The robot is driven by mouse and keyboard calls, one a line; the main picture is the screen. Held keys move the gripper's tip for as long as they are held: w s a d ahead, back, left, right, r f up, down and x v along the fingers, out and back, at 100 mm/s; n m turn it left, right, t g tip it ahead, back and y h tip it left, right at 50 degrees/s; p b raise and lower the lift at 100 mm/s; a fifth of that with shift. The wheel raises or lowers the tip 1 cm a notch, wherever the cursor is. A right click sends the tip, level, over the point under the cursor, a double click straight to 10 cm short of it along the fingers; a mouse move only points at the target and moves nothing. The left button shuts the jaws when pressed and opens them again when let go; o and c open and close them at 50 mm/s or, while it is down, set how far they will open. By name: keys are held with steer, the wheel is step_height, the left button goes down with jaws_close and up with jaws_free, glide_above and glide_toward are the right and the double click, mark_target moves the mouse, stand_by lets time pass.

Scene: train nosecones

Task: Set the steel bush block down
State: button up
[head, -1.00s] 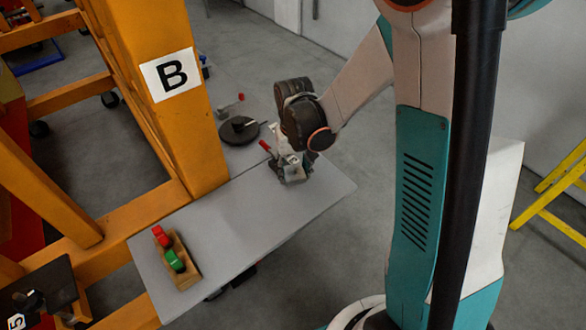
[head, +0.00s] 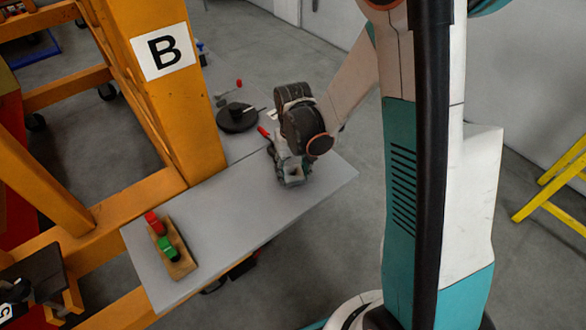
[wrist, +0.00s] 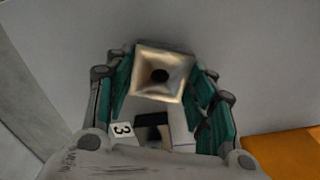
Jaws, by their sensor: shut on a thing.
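The steel bush block (wrist: 146,88) shows in the wrist view as a square, shiny metal piece with a dark round hole, between the teal fingers of my gripper (wrist: 161,84). My gripper is shut on it. In the head view the steel bush block (head: 293,181) is small and grey below my gripper (head: 288,166), over the right part of the grey tabletop (head: 225,215). I cannot tell whether it touches the tabletop. A white label marked 3 (wrist: 122,130) shows below the block in the wrist view.
A wooden holder (head: 180,268) with a red piece (head: 154,223) and a green piece (head: 167,248) stands at the tabletop's left end. A black round disc (head: 237,120) lies behind. The tabletop's middle is clear.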

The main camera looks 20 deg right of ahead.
steer(key=shift+f+b, duration=0.6)
stand_by(0.3)
steer(key=o, duration=1.4)
steer(key=shift+o, duration=0.2)
